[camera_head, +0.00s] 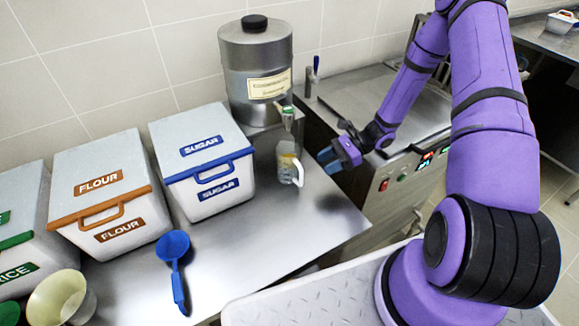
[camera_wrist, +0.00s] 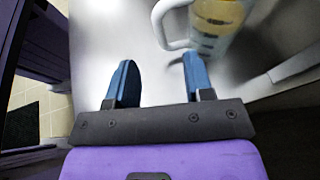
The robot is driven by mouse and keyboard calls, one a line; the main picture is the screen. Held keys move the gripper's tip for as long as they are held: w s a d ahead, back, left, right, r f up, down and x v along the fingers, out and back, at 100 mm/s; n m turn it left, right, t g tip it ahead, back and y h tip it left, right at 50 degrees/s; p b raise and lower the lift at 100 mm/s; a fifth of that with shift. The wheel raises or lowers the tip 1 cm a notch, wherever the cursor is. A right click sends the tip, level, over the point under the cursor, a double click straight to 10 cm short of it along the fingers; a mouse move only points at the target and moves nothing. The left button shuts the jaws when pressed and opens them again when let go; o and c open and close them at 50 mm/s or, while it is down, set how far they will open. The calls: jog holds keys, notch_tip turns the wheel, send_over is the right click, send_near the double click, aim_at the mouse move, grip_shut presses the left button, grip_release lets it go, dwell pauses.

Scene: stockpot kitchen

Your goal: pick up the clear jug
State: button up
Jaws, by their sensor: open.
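The clear jug (camera_head: 287,163) stands upright on the steel counter, below the tap of the metal dispenser. It is see-through with a white handle on its right side and a yellow band or contents. In the wrist view the jug (camera_wrist: 222,22) shows at the top right, cut off by the frame, with its handle (camera_wrist: 168,25) pointing left. My gripper (camera_head: 328,160) is to the right of the jug in the head view, apart from it. Its blue fingers (camera_wrist: 157,80) are open with nothing between them, and the handle lies just beyond their tips.
A metal dispenser (camera_head: 256,65) with a tap (camera_head: 288,114) stands behind the jug. A white sugar bin (camera_head: 205,170), a flour bin (camera_head: 105,195) and a blue scoop (camera_head: 173,255) are to the left. The counter (camera_head: 270,235) in front of the jug is clear.

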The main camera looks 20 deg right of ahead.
aim_at(301, 174)
jog(key=x, duration=0.9)
jog(key=shift+w+r, duration=0.1)
jog(key=shift+r, duration=0.05)
grip_shut()
